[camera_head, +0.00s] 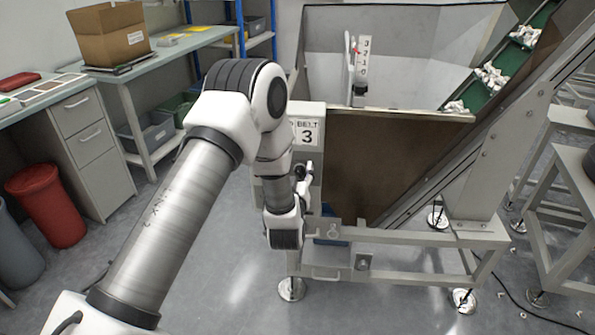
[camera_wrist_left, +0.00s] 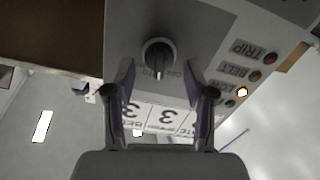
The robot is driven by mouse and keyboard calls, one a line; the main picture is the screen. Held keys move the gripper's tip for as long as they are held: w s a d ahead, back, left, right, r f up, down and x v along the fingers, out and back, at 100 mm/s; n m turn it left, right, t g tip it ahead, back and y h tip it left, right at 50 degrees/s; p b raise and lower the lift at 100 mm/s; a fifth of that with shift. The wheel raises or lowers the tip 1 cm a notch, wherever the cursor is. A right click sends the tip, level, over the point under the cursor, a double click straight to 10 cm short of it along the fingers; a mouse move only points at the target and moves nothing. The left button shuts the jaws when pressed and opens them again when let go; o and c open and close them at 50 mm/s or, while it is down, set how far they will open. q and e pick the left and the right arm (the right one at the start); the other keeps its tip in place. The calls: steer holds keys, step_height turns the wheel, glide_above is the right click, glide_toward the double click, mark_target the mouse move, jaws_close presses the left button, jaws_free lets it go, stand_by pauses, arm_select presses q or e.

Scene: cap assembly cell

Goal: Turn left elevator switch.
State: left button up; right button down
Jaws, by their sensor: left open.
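A dark round rotary switch (camera_wrist_left: 158,56) with a raised grip bar sits on the grey control panel (camera_wrist_left: 205,30) in the left wrist view. Its bar runs roughly up and down in that picture. My left gripper (camera_wrist_left: 159,82) is open, with its two purple-lined fingers pointing at the panel, one on each side below the knob. They appear apart from it. In the head view my left gripper (camera_head: 303,180) is beside the grey control box (camera_head: 308,112) marked BELT 3; my arm hides much of the box, and the switch does not show. My right gripper is not in view.
Indicator lamps line the panel's right side; one (camera_wrist_left: 243,92) glows yellow-white. A hopper (camera_head: 385,160) with a brown front stands right of the box, beside a sloping green conveyor (camera_head: 490,77) carrying white parts. The metal stand (camera_head: 400,237) is below.

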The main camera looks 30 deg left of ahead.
arm_select(q)
jaws_close()
steer(key=shift+r+m, duration=0.1)
steer(key=shift+m, duration=0.2)
steer(key=m, duration=0.1)
steer(key=m+p, duration=0.1)
steer(key=m, duration=0.1)
steer(key=m+p, duration=0.1)
steer(key=m, duration=0.1)
steer(key=shift+w+d, duration=0.2)
steer(key=shift+d, duration=0.15)
steer(key=m+p, duration=0.1)
steer(key=m, duration=0.1)
steer(key=shift+d+m, duration=0.15)
steer(key=shift+m, duration=0.15)
steer(key=shift+w+d+f+m+p, duration=0.15)
steer(key=shift+m+p, duration=0.25)
steer(key=shift+m, duration=0.45)
steer(key=shift+f+m+p, duration=0.1)
steer(key=shift+m+p, duration=0.25)
steer(key=shift+m, duration=0.5)
jaws_free()
